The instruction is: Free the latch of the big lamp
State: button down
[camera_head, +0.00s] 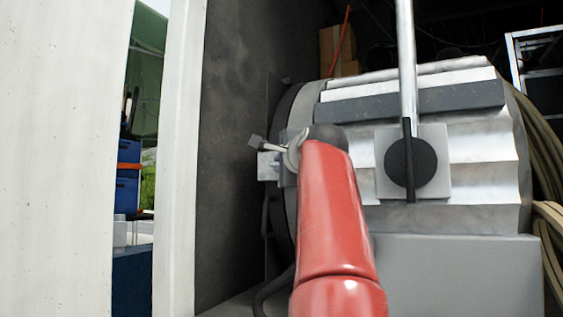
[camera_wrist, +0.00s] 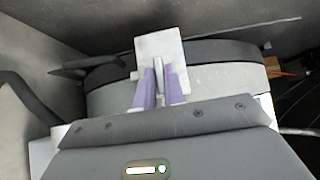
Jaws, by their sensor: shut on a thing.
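The big lamp (camera_head: 440,150) is a ribbed silver drum lying on its side. In the wrist view its rounded pale grey housing with a dark rim (camera_wrist: 225,75) fills the middle. The latch (camera_wrist: 160,46) shows there as a pale square plate with a narrow upright tab below it. My gripper (camera_wrist: 160,80) has two purple fingers, one on each side of the tab, shut on it. In the head view my red arm reaches the lamp's left end, and my gripper (camera_head: 275,147) is small and partly hidden behind the arm's dark joint.
A white post (camera_head: 178,150) and a dark panel (camera_head: 232,130) stand left of the lamp. A chrome pole with a round black knob (camera_head: 410,162) crosses the lamp's front. Tan hoses (camera_head: 548,225) hang at the right. A dark cable (camera_wrist: 22,100) curves at left.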

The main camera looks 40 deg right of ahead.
dwell(0.4)
jog(key=c, duration=1.5)
grip_release()
jog(key=b+v, duration=0.1)
jog(key=v, duration=0.6)
jog(key=shift+s+a+b, duration=0.1)
jog(key=shift+s+b, duration=0.25)
jog(key=shift+s, duration=0.05)
